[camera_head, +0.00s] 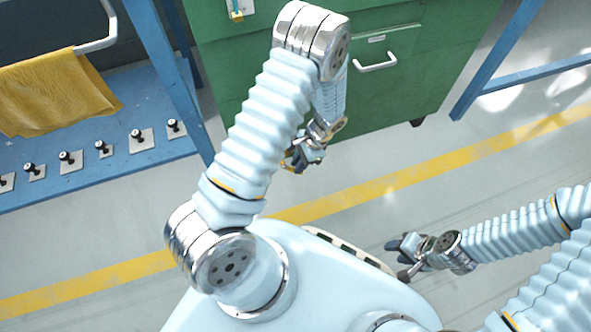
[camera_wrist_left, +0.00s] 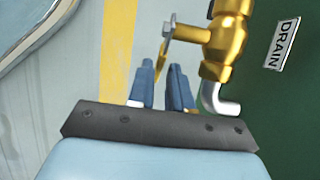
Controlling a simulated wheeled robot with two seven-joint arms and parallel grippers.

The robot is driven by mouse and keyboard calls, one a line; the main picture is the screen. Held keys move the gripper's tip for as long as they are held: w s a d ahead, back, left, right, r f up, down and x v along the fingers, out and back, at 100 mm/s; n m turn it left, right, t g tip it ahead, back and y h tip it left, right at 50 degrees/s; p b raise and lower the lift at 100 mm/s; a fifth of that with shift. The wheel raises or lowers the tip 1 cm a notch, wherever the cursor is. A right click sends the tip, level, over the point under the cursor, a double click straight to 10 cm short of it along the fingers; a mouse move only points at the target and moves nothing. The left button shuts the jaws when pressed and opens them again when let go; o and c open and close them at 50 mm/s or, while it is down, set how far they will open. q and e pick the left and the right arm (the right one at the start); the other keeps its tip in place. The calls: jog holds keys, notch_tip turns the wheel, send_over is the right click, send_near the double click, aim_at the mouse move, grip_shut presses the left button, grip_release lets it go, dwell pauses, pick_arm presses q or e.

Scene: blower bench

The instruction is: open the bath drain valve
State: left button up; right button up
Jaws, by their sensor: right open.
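The drain valve is a brass tap (camera_wrist_left: 228,40) with a bent grey spout (camera_wrist_left: 218,101), in the left wrist view beside a white "DRAIN" label (camera_wrist_left: 283,43) on a green face. In the head view my left gripper (camera_head: 296,160) is low in front of the green cabinet; the valve is not clearly seen there. My right gripper (camera_head: 398,250) is open and apart from the valve.
The green cabinet (camera_head: 400,85) has a white drawer handle (camera_head: 377,63). A yellow stripe (camera_head: 400,180) crosses the grey floor, which is clear between my grippers.

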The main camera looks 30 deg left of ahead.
pick_arm(q)
jog(key=shift+x, duration=1.55)
jog(key=shift+c, duration=0.4)
grip_shut()
